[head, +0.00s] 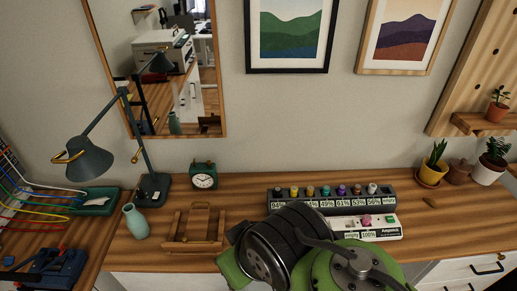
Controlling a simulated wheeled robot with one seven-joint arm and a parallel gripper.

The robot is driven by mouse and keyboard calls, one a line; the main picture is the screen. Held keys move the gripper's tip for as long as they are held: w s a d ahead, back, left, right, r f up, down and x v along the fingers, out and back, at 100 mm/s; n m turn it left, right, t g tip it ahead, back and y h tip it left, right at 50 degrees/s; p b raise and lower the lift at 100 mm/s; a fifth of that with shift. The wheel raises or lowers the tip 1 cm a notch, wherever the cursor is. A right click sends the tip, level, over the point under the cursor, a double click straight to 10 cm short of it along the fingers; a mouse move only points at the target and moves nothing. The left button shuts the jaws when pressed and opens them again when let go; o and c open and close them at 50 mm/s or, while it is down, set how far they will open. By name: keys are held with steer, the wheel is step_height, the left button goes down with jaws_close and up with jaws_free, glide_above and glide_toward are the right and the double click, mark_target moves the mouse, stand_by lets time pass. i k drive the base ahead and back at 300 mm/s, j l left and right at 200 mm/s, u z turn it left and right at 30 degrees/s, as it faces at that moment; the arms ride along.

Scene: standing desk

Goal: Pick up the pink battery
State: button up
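A pink battery (366,219) stands upright in the white charger (385,233) on the desk, right of centre in the head view. Labels on the charger's front read "empty" and "100%", and a green patch shows at its right end. Behind it is a long dark grey holder (386,204) with several batteries of other colours upright in a row and percentage labels in front. My green and black arm fills the bottom centre and covers the left part of the charger. My gripper's fingers do not show, so its state is hidden.
A wooden stand (193,241), a green vase (135,222), a clock (204,176) and a desk lamp (84,160) are on the left. Potted plants (433,166) stand at the back right. The wooden desk (455,230) is clear right of the charger.

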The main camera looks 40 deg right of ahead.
mark_target(367, 219)
steer(key=k+z, duration=0.15)
steer(key=z, duration=2.1)
steer(key=l+u, duration=0.25)
steer(key=u, duration=0.2)
steer(key=l+u, duration=0.25)
steer(key=u, duration=0.15)
steer(key=l+u, duration=0.3)
steer(key=u, duration=0.15)
steer(key=l+u, duration=0.25)
steer(key=u, duration=0.2)
steer(key=k+l+u, duration=0.15)
steer(key=u, duration=0.25)
